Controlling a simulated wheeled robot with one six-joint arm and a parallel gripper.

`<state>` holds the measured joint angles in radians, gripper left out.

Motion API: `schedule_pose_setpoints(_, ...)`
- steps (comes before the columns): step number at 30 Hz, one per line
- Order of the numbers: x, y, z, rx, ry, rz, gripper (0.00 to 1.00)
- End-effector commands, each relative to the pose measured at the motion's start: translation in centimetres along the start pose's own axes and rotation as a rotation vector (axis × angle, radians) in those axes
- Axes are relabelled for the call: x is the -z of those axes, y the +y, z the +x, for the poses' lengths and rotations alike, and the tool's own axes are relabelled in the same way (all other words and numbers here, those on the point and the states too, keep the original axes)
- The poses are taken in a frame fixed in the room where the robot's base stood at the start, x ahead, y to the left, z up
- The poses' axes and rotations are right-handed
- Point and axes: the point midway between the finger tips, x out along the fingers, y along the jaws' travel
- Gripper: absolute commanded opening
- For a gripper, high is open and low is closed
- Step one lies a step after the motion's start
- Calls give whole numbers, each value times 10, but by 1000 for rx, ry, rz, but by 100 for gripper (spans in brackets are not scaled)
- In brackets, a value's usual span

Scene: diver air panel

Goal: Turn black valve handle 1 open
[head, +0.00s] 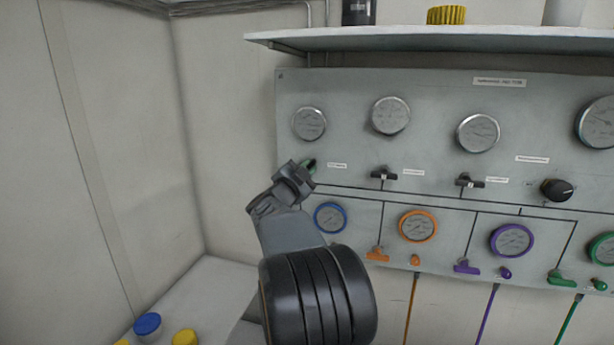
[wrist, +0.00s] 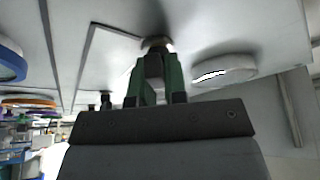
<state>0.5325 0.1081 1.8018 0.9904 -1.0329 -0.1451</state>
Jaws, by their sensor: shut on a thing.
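My gripper (head: 308,165) reaches to the left part of the grey panel (head: 345,88), below the leftmost gauge (head: 309,123). In the wrist view its green fingers (wrist: 156,80) are shut around a small handle whose round base (wrist: 155,43) meets the panel. This appears to be the leftmost black valve handle; my gripper hides most of it in the head view, so its angle cannot be read. Two similar black valve handles stand to the right, a middle one (head: 383,174) and a further one (head: 468,182), both with their bars roughly horizontal.
A black knob (head: 557,190) sits further right. Blue (head: 330,218), orange (head: 418,226) and purple (head: 511,240) ringed gauges fill the lower row, with coloured levers below. A shelf (head: 430,38) juts out above the panel. Blue (head: 147,324) and yellow (head: 185,338) caps stand at lower left.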

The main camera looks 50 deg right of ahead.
Motion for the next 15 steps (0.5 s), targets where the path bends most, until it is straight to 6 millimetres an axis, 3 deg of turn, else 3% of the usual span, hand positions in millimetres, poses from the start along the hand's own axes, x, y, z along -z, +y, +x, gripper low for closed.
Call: schedule_pose_setpoints(15,-2,2,-1,164,-1,-399,0)
